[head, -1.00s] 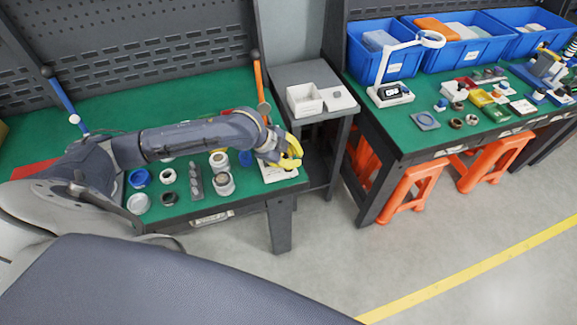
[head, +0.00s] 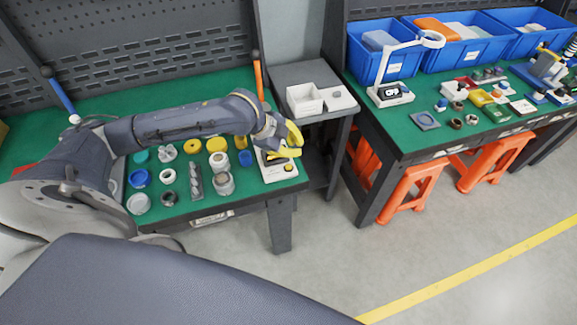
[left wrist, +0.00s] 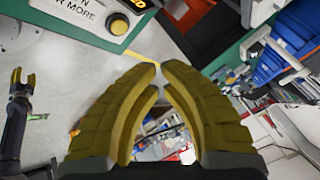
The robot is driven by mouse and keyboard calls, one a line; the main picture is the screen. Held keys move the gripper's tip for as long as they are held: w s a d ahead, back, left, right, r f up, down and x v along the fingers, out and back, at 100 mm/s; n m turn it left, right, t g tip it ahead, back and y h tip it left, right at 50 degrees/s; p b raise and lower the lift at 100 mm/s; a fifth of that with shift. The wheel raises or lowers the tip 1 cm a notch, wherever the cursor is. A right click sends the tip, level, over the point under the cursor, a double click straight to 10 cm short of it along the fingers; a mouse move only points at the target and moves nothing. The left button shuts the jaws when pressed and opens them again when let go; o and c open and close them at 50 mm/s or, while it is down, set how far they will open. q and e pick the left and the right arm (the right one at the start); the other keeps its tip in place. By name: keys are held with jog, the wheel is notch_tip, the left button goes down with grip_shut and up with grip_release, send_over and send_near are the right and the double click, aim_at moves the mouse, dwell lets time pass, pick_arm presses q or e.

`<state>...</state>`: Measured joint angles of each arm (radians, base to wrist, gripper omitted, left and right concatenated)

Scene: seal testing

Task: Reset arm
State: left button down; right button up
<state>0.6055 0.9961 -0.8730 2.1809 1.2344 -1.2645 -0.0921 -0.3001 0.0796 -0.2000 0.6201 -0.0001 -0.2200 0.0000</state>
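My left gripper (head: 297,143) has yellow fingers and hangs above the right end of the left green bench. In the left wrist view its fingertips (left wrist: 159,67) nearly meet, with nothing between them. Below it in the head view is a white device (head: 277,172) at the bench corner. The left wrist view shows a round yellow button (left wrist: 118,24) on a white panel, apart from the fingers. My right gripper (left wrist: 23,83) shows small at the left of the left wrist view, its yellow fingers apart and empty. It is outside the head view.
Several rings and round parts (head: 167,176) stand on the left bench (head: 236,199) under my left arm. A side table (head: 312,75) holds white boxes (head: 304,99). The right bench (head: 402,128) carries blue bins (head: 388,66) and a lamp (head: 391,94). Orange stools (head: 405,187) stand beneath.

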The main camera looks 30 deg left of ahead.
dwell(0.6)
pick_arm(q)
jog(key=s+d+f+n+t, duration=0.2)
jog(key=s+d+f+t, duration=0.1)
jog(key=s+d+f, duration=0.4)
jog(key=s+a+f+n+g+y, duration=0.1)
jog(key=s+a+f+n+y, duration=0.1)
jog(key=s+a+n+y, duration=0.45)
jog(key=s+a+f+n+g+y, duration=0.1)
jog(key=s+a+f+y, duration=0.2)
jog(key=s+a, duration=0.65)
jog(key=s+d+f+g+h, duration=0.1)
jog(key=s+d+f, duration=0.15)
jog(key=f, duration=0.85)
jog(key=s+d+f+g+h, duration=0.1)
jog(key=d+f, duration=0.2)
jog(key=f, duration=0.8)
jog(key=s+d+f+h, duration=0.1)
jog(key=d+f, duration=0.1)
jog(key=f, duration=0.8)
jog(key=s+f+n+g+h, duration=0.2)
jog(key=s+f+n+g, duration=0.1)
jog(key=s+f, duration=1.6)
jog(key=shift+s+f, duration=0.35)
jog(key=shift+s, duration=0.85)
